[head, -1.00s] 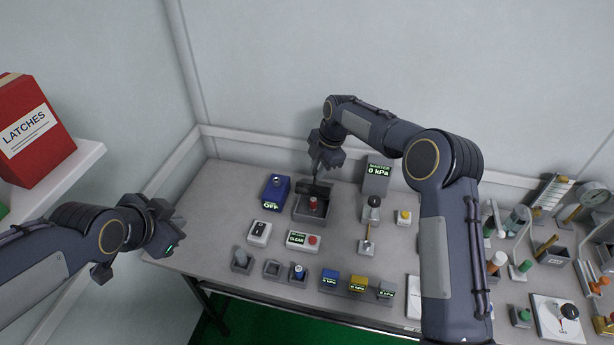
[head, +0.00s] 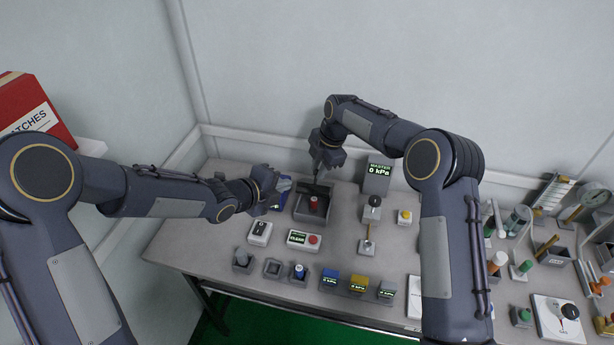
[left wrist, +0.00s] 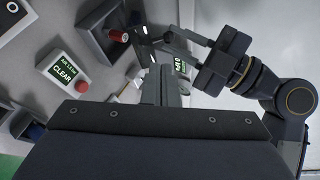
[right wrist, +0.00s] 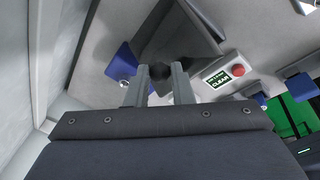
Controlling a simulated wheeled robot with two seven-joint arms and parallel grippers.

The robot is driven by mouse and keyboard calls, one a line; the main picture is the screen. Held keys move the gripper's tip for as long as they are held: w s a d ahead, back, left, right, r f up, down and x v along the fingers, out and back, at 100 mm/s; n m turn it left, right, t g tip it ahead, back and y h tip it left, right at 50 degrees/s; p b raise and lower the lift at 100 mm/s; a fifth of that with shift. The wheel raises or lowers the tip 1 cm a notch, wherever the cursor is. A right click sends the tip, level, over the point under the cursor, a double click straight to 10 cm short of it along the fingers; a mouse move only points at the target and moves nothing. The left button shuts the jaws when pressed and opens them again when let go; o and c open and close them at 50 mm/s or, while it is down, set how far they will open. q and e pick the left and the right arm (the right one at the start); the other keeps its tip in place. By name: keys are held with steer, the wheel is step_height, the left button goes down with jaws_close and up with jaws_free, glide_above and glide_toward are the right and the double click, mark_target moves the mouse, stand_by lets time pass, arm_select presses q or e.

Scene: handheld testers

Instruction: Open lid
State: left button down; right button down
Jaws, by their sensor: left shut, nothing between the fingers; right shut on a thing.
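A dark grey open-topped box (head: 300,212) sits near the table's back, with a red-topped tester (head: 314,203) inside it; the red top also shows in the left wrist view (left wrist: 118,35). Its dark lid (right wrist: 180,38) stands raised at the box's back edge. My right gripper (head: 316,174) reaches down behind the box and is shut on the lid's round knob (right wrist: 160,71). My left gripper (head: 289,184) is shut and empty, just left of the box. It partly hides the blue OFF unit (head: 276,208).
A white switch (head: 260,231), a CLEAR button unit (head: 304,240) and several small holders stand in front of the box. The MASTER display (head: 378,177) and a lever stand to its right. More testers crowd the table's right end.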

mark_target(307, 185)
arm_select(q)
steer(key=x, duration=1)
steer(key=shift+w+d+r, duration=0.25)
steer(key=shift+w, duration=0.15)
arm_select(e)
steer(key=shift+f, duration=0.25)
